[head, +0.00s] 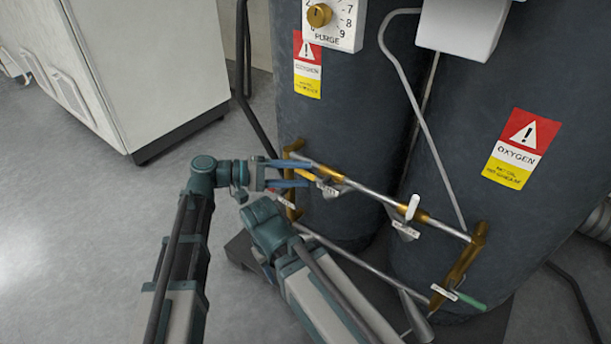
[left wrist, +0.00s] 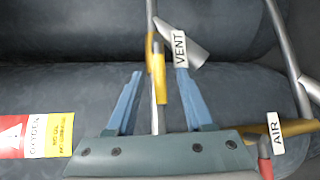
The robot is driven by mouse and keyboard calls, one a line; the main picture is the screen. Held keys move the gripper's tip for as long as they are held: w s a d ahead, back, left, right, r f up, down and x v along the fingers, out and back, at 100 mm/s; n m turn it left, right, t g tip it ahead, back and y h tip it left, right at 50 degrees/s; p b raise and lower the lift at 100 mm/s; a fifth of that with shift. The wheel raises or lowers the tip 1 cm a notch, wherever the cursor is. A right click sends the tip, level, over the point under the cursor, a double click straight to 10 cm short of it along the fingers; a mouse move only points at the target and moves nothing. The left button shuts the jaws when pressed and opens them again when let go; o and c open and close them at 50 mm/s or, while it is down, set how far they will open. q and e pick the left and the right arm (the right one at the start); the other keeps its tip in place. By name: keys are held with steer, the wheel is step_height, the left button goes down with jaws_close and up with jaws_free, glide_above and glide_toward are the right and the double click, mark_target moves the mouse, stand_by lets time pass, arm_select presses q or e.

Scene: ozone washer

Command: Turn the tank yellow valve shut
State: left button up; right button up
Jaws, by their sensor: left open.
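The yellow valve handle (head: 306,174) is on the upper horizontal pipe in front of the dark tank, at its left end. In the left wrist view the yellow handle (left wrist: 160,83) lies close to parallel with the pipe, beside the VENT tag (left wrist: 180,49). My left gripper (head: 308,173) is open at the handle in the head view. In the left wrist view its two blue fingers (left wrist: 158,78) stand either side of the handle and pipe, with gaps on both sides. Whether a finger touches the handle cannot be told. My right gripper is not in view.
A white valve handle (head: 413,207) is farther right on the pipe. A green handle (head: 471,301) is low at right. A red handle (left wrist: 265,168) with an AIR tag (left wrist: 275,133) is near my gripper. A white cabinet (head: 150,65) stands at left; floor between is clear.

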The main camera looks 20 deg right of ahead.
arm_select(q)
steer(key=shift+s+d+f, duration=0.15)
steer(key=shift+d, duration=0.85)
jaws_close()
stand_by(0.8)
